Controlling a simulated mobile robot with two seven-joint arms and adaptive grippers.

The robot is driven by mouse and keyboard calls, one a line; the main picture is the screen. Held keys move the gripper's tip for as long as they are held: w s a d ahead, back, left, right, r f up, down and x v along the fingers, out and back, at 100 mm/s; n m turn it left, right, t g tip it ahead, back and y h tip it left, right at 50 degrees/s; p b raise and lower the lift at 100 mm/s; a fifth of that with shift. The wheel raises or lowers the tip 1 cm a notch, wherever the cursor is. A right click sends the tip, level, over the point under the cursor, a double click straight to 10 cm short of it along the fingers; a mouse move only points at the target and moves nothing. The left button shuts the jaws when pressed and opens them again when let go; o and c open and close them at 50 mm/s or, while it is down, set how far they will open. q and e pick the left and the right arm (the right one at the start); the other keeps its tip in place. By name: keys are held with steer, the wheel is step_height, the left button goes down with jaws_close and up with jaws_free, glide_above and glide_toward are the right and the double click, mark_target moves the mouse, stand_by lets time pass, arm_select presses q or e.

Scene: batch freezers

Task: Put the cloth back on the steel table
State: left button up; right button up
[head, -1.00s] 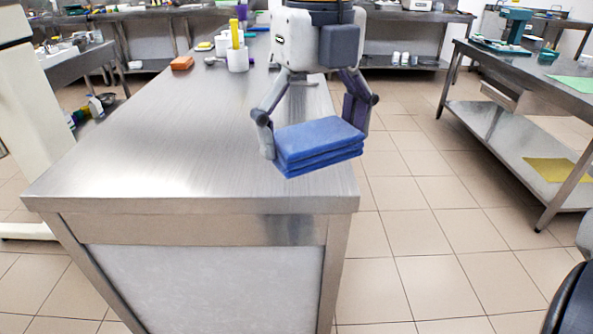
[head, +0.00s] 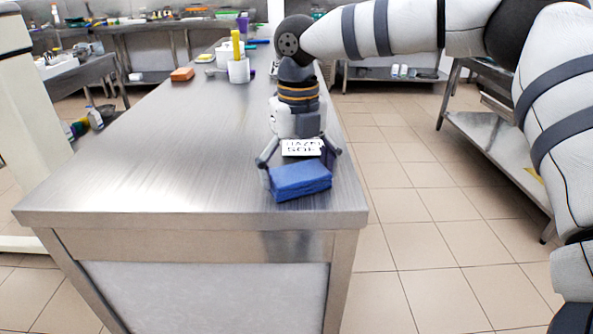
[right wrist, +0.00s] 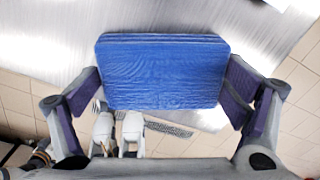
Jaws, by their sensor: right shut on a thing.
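The cloth (head: 300,182) is a blue folded stack near the front right corner of the steel table (head: 190,150). My right gripper (head: 298,172) is shut on the cloth, with one finger at each side, and points down from above. In the right wrist view the cloth (right wrist: 163,75) lies flat between the two fingers of the gripper (right wrist: 166,82), with the steel table top (right wrist: 45,40) behind it. The cloth is at or just above the table top; I cannot tell whether it touches. My left gripper is not in view.
An orange sponge-like block (head: 182,74) and a white cup (head: 238,70) with a yellow-handled item stand farther back on the table. A white lettered label (head: 302,147) shows between the gripper fingers. The table's middle and left are clear. Another steel table (head: 490,135) stands to the right.

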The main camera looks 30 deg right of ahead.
mark_target(298, 172)
steer(key=o, duration=0.8)
steer(key=shift+o, duration=0.2)
step_height(298, 172, up, 12)
steer(key=shift+r, duration=0.15)
